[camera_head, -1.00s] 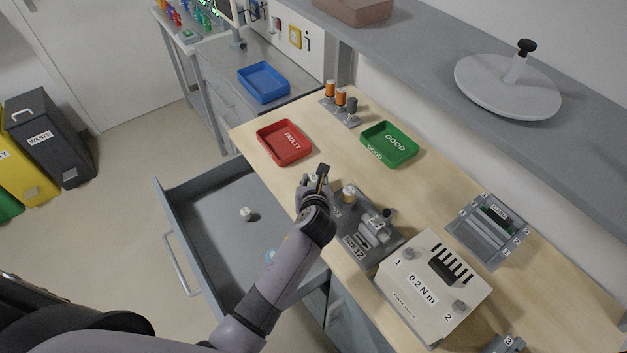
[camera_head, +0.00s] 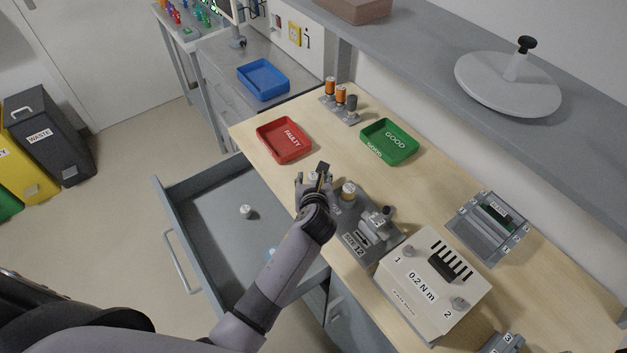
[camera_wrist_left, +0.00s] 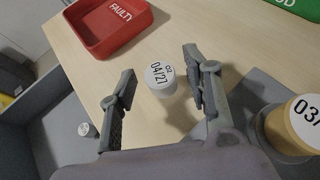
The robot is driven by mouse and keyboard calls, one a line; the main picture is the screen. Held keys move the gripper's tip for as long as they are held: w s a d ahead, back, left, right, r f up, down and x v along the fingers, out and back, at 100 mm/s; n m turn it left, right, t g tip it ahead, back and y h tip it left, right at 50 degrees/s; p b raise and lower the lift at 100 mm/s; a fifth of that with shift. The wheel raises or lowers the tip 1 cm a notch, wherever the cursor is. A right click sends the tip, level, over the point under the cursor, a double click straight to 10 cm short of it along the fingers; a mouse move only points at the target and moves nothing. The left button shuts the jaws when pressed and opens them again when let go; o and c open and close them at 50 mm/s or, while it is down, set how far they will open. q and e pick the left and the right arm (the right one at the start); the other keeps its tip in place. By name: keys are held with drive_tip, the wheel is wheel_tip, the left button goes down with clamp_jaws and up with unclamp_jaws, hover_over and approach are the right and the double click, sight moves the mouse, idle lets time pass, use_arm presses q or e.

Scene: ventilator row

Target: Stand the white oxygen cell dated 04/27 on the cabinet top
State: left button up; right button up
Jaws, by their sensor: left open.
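The white oxygen cell dated 04/27 (camera_wrist_left: 160,77) stands upright on the wooden cabinet top (camera_wrist_left: 82,68) in the left wrist view. My left gripper (camera_wrist_left: 157,88) is open, with one finger on each side of the cell and a visible gap to both. In the head view my left gripper (camera_head: 314,176) is over the cabinet top near its drawer-side edge, and it mostly hides the cell. My right gripper is not in view.
A red FAULTY tray (camera_head: 284,141) and a green GOOD tray (camera_head: 390,142) lie beyond the gripper. A grey fixture (camera_head: 369,238) with a tan cell (camera_wrist_left: 294,124) stands to the right. The open drawer (camera_head: 215,222) holds a small white cell (camera_head: 246,211).

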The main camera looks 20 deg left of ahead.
use_arm(q)
drive_tip(key=v, duration=1.2)
drive_tip(key=shift+b, duration=0.3)
drive_tip(key=shift+r, duration=0.1)
drive_tip(key=shift+a, duration=0.1)
